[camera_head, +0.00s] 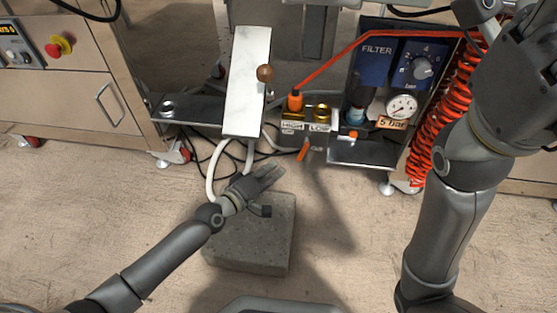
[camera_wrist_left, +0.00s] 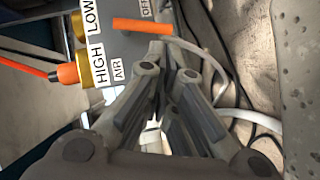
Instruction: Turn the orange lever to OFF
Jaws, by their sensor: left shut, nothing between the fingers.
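The orange lever (camera_head: 304,150) sits below the HIGH and LOW labels on the small valve panel and slants down and slightly left. In the left wrist view the lever (camera_wrist_left: 142,26) lies across the top, between an AIR label (camera_wrist_left: 118,70) and a partly cut-off OFF label (camera_wrist_left: 145,8). My left gripper (camera_head: 276,173) is shut and empty, below and left of the lever, apart from it. Its fingers (camera_wrist_left: 178,78) point toward the panel in the left wrist view. My right arm shows at the right, but its gripper is not visible.
Brass fittings (camera_head: 321,112), one with an orange hose, stand above the labels. A pressure gauge (camera_head: 402,107) and metal shelf (camera_head: 361,152) are to the right. White tubes (camera_head: 212,170) hang left of the gripper. A concrete block (camera_head: 250,240) lies below it.

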